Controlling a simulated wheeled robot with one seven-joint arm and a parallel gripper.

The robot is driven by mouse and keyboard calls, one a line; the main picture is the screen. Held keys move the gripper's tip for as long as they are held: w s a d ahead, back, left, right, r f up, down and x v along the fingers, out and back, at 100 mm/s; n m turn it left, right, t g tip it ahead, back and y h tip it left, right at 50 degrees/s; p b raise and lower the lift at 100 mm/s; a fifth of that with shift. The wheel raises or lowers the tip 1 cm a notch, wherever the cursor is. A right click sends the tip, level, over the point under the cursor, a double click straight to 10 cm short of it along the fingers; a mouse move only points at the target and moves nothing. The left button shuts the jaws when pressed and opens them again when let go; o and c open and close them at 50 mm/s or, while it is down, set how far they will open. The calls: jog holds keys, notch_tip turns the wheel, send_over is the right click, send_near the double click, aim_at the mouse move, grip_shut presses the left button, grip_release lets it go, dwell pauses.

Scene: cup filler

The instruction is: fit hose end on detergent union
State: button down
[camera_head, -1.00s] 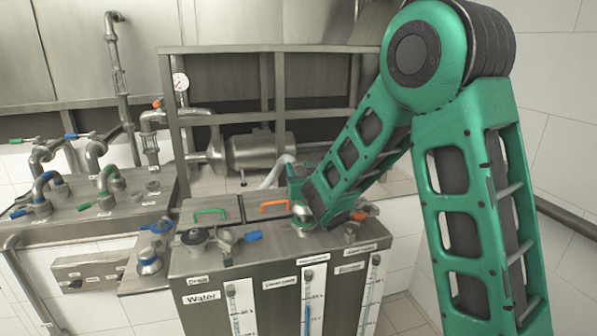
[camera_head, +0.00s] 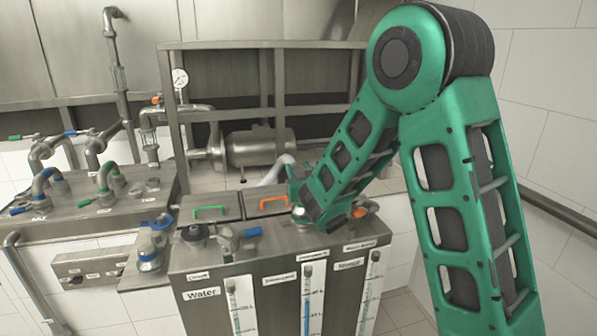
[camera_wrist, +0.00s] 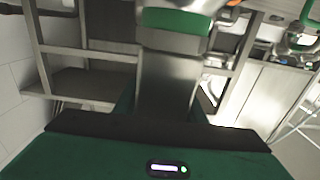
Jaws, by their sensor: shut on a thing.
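My gripper (camera_wrist: 163,108) is shut on a grey metal hose end (camera_wrist: 165,75), which fills the middle of the wrist view. A green band (camera_wrist: 175,21) crosses the far part of this metal piece. In the head view the pale hose (camera_head: 272,173) rises behind the tank beside my green wrist. The middle fitting on the tank top, which I take for the detergent union (camera_head: 300,214), stands behind the middle gauge, next to my forearm. My fingertips are hidden in the head view. I cannot tell whether the hose end touches the union.
The steel tank (camera_head: 218,277) has several labelled gauges on its front. A blue-handled valve (camera_head: 238,237) stands left of the union, and an orange-handled lid (camera_head: 273,205) lies behind. Rack posts (camera_head: 181,130) rise at the back. Pipes and valves fill the left bench (camera_head: 85,220).

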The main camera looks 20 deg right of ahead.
jog(key=shift+f, duration=0.55)
jog(key=c, duration=1.1)
grip_release()
jog(key=shift+f, duration=0.15)
